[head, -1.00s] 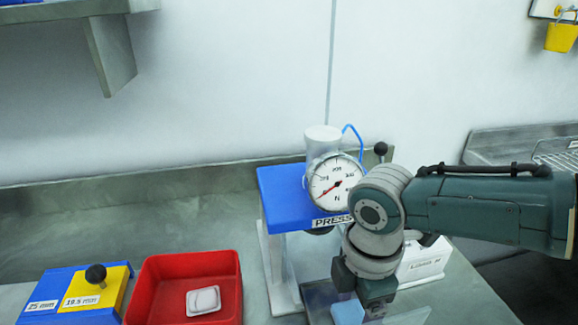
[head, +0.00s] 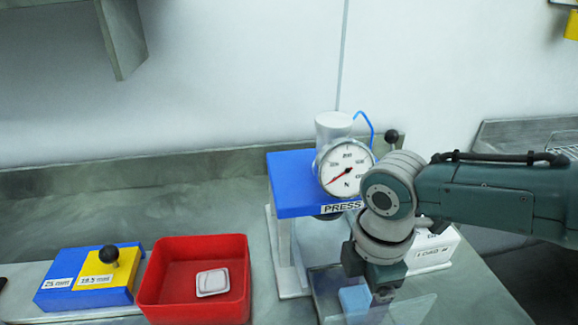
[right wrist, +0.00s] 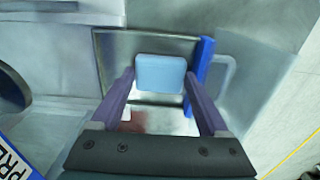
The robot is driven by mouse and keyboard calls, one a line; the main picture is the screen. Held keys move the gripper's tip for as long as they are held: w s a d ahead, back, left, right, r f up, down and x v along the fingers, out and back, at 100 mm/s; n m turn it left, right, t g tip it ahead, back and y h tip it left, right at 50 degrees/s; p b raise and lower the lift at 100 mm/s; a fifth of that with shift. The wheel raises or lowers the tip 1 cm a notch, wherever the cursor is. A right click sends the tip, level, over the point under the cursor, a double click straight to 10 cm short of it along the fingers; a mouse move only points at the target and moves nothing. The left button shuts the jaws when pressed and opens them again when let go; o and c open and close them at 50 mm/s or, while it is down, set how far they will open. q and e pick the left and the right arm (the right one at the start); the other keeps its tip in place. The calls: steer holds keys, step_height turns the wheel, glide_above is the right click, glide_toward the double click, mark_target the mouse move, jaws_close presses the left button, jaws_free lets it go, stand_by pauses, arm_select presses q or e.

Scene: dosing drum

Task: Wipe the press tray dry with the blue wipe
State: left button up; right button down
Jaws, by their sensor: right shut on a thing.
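The blue wipe (right wrist: 160,73) is a small light-blue block between the two fingertips of my right gripper (right wrist: 158,85), which is shut on it. In the head view the wipe (head: 353,299) shows below the gripper, in front of the press (head: 295,185). The press tray (right wrist: 103,48) lies under the wipe in the right wrist view, grey and shiny. I cannot tell whether the wipe touches the tray. My left gripper is not in view.
A red bin (head: 160,285) holding a whitish, rounded object (head: 212,282) stands left of the press. Further left is a blue and yellow block (head: 85,280) with a black knob. A white labelled box (head: 435,250) stands right of the press. The bench behind the bin is clear.

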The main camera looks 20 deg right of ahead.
steer(key=shift+s+d, duration=0.15)
steer(key=shift+d, duration=0.5)
steer(key=shift+w+a, duration=0.25)
steer(key=shift+a, duration=0.75)
steer(key=shift+w+a, duration=0.25)
steer(key=shift+a, duration=0.7)
steer(key=shift+d, duration=0.15)
steer(key=shift+s+d, duration=0.2)
steer(key=shift+d, duration=0.3)
steer(key=shift+s+d+f, duration=0.1)
steer(key=shift+s+d, duration=0.05)
steer(key=shift+d, duration=0.5)
steer(key=shift+s+d, duration=0.15)
steer(key=shift+d, duration=0.5)
steer(key=shift+w+a, duration=0.1)
steer(key=shift+a, duration=0.4)
steer(key=shift+w+a, duration=0.2)
steer(key=shift+a, duration=0.55)
steer(key=shift+w+a, duration=0.15)
steer(key=shift+a, duration=0.55)
